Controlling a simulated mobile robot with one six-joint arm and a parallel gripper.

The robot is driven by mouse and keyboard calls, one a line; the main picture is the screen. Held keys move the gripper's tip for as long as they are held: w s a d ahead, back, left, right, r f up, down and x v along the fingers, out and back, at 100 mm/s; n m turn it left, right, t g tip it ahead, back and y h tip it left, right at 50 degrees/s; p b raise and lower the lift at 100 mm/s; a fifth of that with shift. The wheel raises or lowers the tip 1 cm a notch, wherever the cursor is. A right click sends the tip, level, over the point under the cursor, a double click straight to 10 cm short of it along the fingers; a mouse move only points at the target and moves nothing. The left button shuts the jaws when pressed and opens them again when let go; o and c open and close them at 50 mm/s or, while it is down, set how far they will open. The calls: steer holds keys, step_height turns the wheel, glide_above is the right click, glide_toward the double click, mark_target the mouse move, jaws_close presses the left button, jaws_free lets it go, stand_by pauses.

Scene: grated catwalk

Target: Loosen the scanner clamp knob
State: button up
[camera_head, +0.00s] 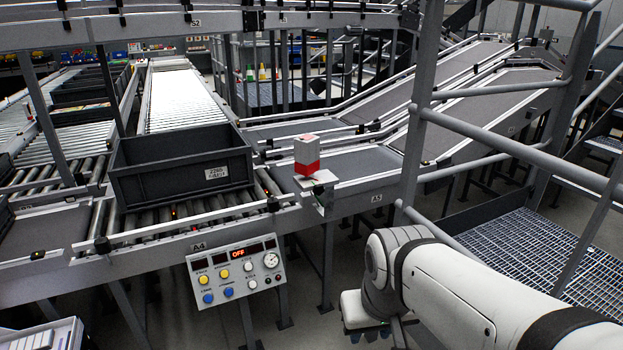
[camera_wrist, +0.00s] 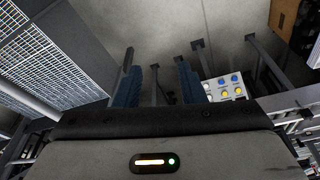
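A white box with a red band (camera_head: 307,155) stands at the conveyor's near edge in the head view. Just below and right of it, a small grey bracket with a pale face (camera_head: 323,195) is fixed to the rail; it may be the scanner mount. I cannot make out a clamp knob on it. My gripper (camera_wrist: 158,82) is open in the wrist view, its two blue fingers apart with nothing between them. In the head view my gripper hangs low at the bottom, right of and below the bracket, clear of it; its fingertips are partly cut off.
A control panel (camera_head: 238,272) with coloured buttons and a lit "OFF" display hangs below the rail; it also shows in the wrist view (camera_wrist: 229,88). A dark grey tote (camera_head: 150,190) sits on the rollers. A railing post (camera_head: 418,110) and handrails stand at right, near my arm.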

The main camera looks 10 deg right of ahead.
steer(key=shift+s+d, duration=0.15)
steer(key=shift+o, duration=0.5)
steer(key=o, duration=0.4)
steer(key=w+d+t+b, duration=0.1)
steer(key=w, duration=0.3)
steer(key=w+d+t+b, duration=0.1)
steer(key=w, duration=0.3)
steer(key=w+d+t+h, duration=0.1)
steer(key=w, duration=0.4)
steer(key=shift+d+f+m+b, duration=0.15)
steer(key=shift+d+m+b, duration=0.15)
steer(key=shift+d+b, duration=0.1)
steer(key=shift+c, duration=0.2)
steer(key=n+t+y+b, duration=0.2)
steer(key=t+y+b, duration=0.1)
steer(key=t+b, duration=0.55)
glide_toward(319, 190)
steer(key=s+d+t+p, duration=0.1)
steer(key=s+d, duration=0.2)
steer(key=s, duration=0.2)
steer(key=w+a+f+y, duration=0.1)
steer(key=w, duration=0.3)
steer(key=w+a+f+n+t+y, duration=0.1)
steer(key=w, duration=0.3)
steer(key=w+a+f+n+t+y, duration=0.1)
steer(key=w, duration=0.3)
steer(key=shift+w+a+f, duration=0.15)
steer(key=shift+w+a, duration=0.15)
steer(key=shift+w, duration=0.05)
